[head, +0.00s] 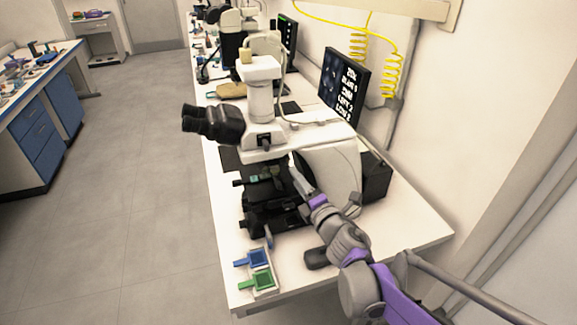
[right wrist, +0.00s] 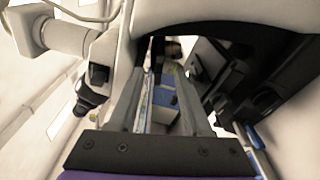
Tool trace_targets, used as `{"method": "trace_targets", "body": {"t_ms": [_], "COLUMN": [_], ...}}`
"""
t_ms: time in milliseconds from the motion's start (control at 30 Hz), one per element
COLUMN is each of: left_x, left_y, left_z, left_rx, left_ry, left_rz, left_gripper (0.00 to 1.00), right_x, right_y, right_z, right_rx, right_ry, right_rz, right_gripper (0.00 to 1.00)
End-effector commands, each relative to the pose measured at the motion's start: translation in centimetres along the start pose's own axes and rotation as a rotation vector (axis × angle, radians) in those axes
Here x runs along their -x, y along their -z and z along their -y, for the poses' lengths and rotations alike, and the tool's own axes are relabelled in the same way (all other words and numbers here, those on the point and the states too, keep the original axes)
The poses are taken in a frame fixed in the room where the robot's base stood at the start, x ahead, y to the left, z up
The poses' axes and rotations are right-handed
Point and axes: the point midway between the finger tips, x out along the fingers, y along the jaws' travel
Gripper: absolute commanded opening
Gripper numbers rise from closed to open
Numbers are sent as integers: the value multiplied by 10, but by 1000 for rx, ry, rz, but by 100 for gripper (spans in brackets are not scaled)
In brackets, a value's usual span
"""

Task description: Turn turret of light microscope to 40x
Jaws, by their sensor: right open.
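The white light microscope (head: 262,85) stands on the bench in the head view, with black eyepieces (head: 212,123) facing left. Its black stage (head: 268,188) is below the head. I cannot make out the turret clearly; it is in shadow under the head and partly behind my gripper. My right gripper (head: 296,168) is at the microscope's near side, just under the head and beside the stage. In the right wrist view, its two fingers (right wrist: 165,75) are apart with nothing held between them. The microscope's white body is close above them. My left gripper is not in view.
A monitor (head: 343,82) with text stands behind the microscope. A black box (head: 375,178) is right of the microscope. Yellow coiled cables (head: 393,75) hang at the wall. The floor at left is clear.

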Motion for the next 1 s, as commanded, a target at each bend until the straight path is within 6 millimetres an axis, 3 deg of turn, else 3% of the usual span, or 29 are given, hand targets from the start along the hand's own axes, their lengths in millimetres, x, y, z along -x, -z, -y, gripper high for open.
{"method": "trace_targets", "body": {"t_ms": [100,333,500,767,867,1000], "left_x": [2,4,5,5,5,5], "left_y": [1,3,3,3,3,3], "left_z": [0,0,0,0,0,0], "left_rx": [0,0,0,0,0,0], "left_ry": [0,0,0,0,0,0], "left_rz": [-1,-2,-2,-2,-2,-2], "left_gripper": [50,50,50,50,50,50], "right_x": [-25,-61,-72,-74,-74,-73], "right_y": [0,0,0,0,0,0], "right_z": [0,-1,0,0,0,0], "right_rx": [0,0,-1,-1,-1,-1], "right_ry": [0,-1,0,0,0,0], "right_rz": [-1,-1,0,0,0,0], "right_gripper": [49,49,49,49,36,11]}}
